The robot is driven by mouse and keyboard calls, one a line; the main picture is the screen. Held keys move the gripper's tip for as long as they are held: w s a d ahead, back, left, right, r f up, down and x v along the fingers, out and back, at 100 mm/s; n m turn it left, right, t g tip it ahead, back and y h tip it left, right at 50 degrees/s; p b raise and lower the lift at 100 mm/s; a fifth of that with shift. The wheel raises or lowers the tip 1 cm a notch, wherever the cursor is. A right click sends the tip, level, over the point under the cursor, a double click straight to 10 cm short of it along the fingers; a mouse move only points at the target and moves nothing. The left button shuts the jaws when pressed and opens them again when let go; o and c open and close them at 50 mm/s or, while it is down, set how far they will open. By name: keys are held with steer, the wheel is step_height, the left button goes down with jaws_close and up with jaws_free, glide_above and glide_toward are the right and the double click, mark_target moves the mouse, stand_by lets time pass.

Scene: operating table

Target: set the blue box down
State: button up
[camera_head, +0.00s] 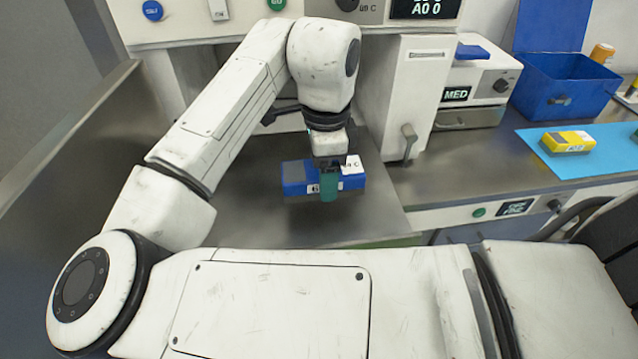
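The blue box (297,174) has a white label and a white tag on its right side. It shows near the middle of the head view, over the grey metal tabletop (260,215). My gripper (329,184) is around the middle of the box, with a green finger pad against its near face. The gripper looks shut on the box. The far finger is hidden behind the box. I cannot tell whether the underside of the box touches the tabletop or is a little above it.
A white machine housing stands behind and right of the box. Further right are a device marked MED (478,88), an open blue bin (565,88) and a yellow box (568,141) on a light-blue mat (590,165). Bare tabletop shows left of the blue box.

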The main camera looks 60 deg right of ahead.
steer(key=f, duration=0.1)
steer(key=w+f, duration=0.1)
steer(key=f, duration=0.1)
steer(key=shift+f+p, duration=0.2)
steer(key=shift+p, duration=0.15)
steer(key=shift+f, duration=0.45)
steer(key=o, duration=1.3)
steer(key=shift+f, duration=0.1)
step_height(320, 180, up, 12)
steer(key=shift+r+b, duration=0.15)
steer(key=shift+b, duration=0.3)
